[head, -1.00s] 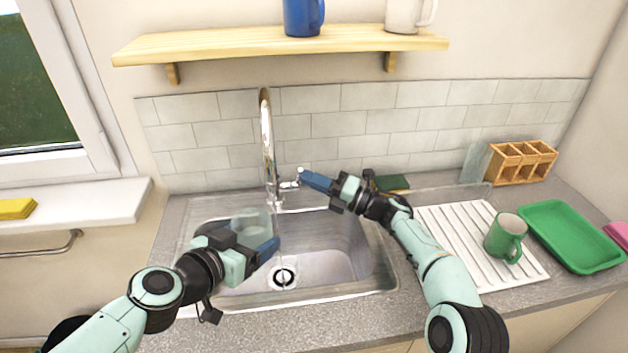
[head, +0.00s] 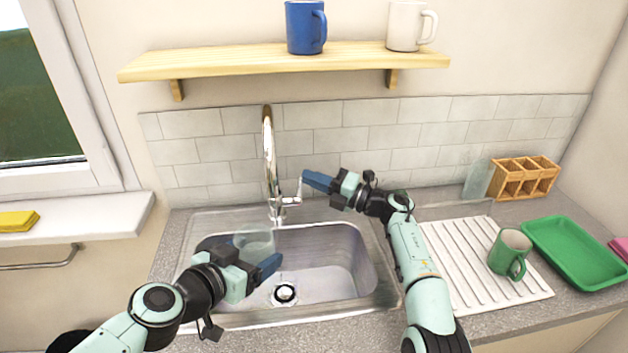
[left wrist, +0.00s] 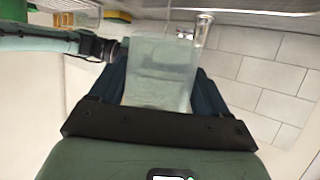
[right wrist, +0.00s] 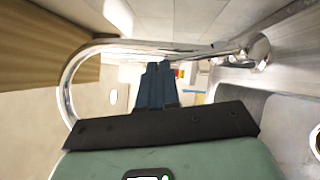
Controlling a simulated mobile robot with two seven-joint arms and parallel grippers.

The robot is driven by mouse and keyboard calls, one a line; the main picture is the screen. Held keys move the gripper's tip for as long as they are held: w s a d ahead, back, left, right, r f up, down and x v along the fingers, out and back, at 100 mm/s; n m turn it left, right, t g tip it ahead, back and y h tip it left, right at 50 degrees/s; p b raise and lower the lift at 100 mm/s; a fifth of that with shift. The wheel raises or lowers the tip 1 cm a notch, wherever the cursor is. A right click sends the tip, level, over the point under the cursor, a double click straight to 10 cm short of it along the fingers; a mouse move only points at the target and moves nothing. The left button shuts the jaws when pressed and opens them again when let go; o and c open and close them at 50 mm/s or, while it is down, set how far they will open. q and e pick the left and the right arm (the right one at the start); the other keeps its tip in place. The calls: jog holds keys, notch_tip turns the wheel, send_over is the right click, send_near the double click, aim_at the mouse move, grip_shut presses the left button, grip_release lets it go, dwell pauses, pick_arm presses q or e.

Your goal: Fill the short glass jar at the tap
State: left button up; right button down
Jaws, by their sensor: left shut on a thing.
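The short glass jar (head: 258,243) is clear and is held over the left part of the sink, near the tap spout. It fills the space between the fingers in the left wrist view (left wrist: 160,75). My left gripper (head: 256,262) is shut on it. I cannot tell how much water is in it. The chrome tap (head: 270,165) stands behind the sink, with its lever (head: 297,190) on the right side. My right gripper (head: 308,180) is just above and beside the lever. Its fingers are together and empty in the right wrist view (right wrist: 157,85).
The steel sink (head: 335,265) has a drain (head: 285,293) below the jar. A ribbed drainboard (head: 460,262) with a green mug (head: 508,253) lies to the right, beside a green tray (head: 575,255). A shelf (head: 220,60) with mugs hangs above.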

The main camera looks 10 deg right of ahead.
jog(key=shift+s+a+r, duration=0.1)
jog(key=shift+r, duration=0.05)
jog(key=r+v, duration=0.1)
jog(key=v, duration=0.9)
jog(key=a+r+m+t+h, duration=0.2)
jog(key=a+m+t, duration=0.35)
jog(key=t, duration=0.35)
jog(key=s+a+f+m+t+h, duration=0.1)
jog(key=s+a+f+m+h, duration=0.2)
jog(key=s+f+m+h, duration=0.5)
pick_arm(q)
jog(key=shift+r, duration=0.1)
pick_arm(e)
jog(key=w+a+r+n+h, duration=0.1)
jog(key=w+r+n+h, duration=0.1)
jog(key=w, duration=1.1)
jog(key=shift+a+r, duration=0.4)
jog(key=shift+r, duration=0.45)
jog(key=shift+n, duration=0.25)
